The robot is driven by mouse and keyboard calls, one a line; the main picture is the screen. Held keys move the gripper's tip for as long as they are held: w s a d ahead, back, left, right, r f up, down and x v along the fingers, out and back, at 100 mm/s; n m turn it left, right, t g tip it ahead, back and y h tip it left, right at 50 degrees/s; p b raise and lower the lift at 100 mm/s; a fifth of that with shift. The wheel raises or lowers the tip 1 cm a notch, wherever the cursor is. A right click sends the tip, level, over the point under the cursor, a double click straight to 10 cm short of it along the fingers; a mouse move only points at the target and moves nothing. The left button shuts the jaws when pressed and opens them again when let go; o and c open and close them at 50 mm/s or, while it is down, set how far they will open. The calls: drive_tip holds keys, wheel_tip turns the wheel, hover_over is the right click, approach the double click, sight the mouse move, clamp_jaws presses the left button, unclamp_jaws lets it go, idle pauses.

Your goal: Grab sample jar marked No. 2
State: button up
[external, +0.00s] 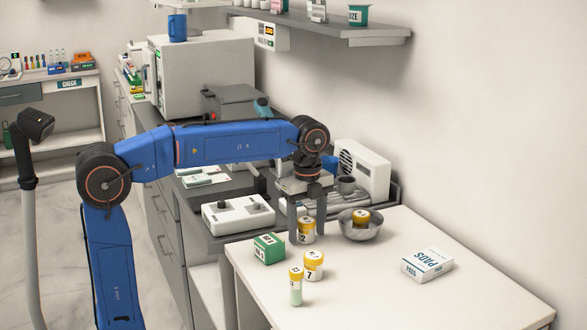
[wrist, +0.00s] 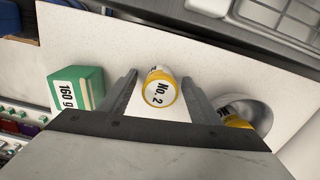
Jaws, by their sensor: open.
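The sample jar marked No. 2 (wrist: 160,88) has a yellow lid with a white label and shows between my gripper's fingers in the wrist view. In the external view this jar (external: 306,231) stands upright on the white table, partly covered by the fingers. My gripper (external: 306,225) points down over it, with one finger on each side. In the wrist view my gripper (wrist: 160,90) is open, with visible gaps between the fingers and the jar. The jar's lower body is mostly hidden in the wrist view.
A green box (external: 269,248) stands left of the jar. A jar marked 7 (external: 313,266) and a slim yellow-capped tube (external: 296,287) stand in front. A metal bowl (external: 346,231) holding another yellow-lidded jar (external: 361,217) is close on the right. A PADS box (external: 427,265) lies farther right.

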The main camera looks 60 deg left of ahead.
drive_tip(key=c, duration=1.1)
drive_tip(key=shift+r, duration=0.1)
